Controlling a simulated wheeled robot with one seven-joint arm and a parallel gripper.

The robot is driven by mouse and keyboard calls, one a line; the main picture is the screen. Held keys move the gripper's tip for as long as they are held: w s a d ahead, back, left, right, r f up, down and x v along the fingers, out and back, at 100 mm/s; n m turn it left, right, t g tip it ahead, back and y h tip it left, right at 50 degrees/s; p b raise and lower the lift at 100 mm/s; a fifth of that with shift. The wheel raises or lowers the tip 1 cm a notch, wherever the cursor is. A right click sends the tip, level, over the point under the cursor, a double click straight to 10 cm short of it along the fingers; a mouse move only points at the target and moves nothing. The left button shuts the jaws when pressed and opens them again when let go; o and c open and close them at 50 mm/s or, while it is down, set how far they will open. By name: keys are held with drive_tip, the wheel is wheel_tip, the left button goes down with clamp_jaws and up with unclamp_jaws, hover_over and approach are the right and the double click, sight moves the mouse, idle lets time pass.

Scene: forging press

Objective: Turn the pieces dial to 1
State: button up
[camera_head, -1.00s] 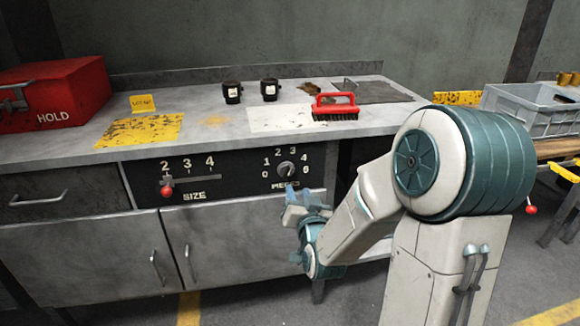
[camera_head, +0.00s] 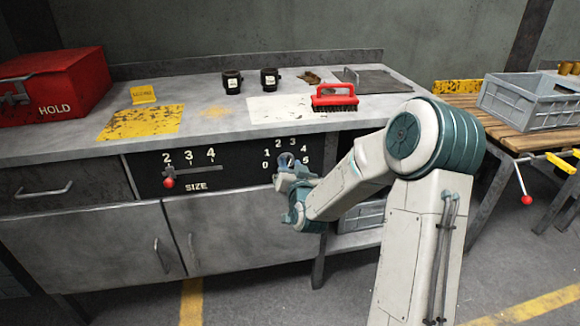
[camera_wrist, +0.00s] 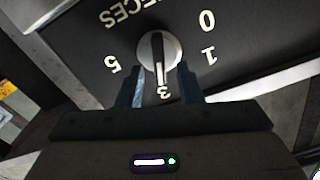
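The pieces dial (camera_wrist: 158,48) is a round grey knob with a dark raised bar, on a black panel. In the wrist view it appears upside down, with 0, 1, 3 and 5 visible around it; 2 and 4 are hidden behind my fingers. A pale mark on the bar points about at 3. My gripper (camera_wrist: 160,82) is open, one finger to each side below the knob, with no clear contact. In the head view my gripper (camera_head: 289,168) is in front of the dial and hides most of it.
To the left on the panel is the size slider (camera_head: 198,173) with a red knob near 2. Above, the bench top (camera_head: 215,115) holds a red brush (camera_head: 335,97), two dark cups and a red HOLD box (camera_head: 52,88). A grey crate (camera_head: 530,103) stands to the right.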

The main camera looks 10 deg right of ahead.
clamp_jaws()
drive_tip(key=shift+a, duration=0.15)
drive_tip(key=shift+b, duration=0.35)
drive_tip(key=shift+a+f+n+b, duration=0.1)
drive_tip(key=shift+a+n+b, duration=0.15)
drive_tip(key=shift+n+b, duration=2.35)
drive_tip(key=shift+a+f+n+b, duration=0.15)
drive_tip(key=shift+a+n+b, duration=0.05)
drive_tip(key=shift+n+b, duration=2.4)
drive_tip(key=shift+a+f+n+b, duration=0.1)
drive_tip(key=shift+a+n+b, duration=0.15)
drive_tip(key=shift+n+b, duration=2.35)
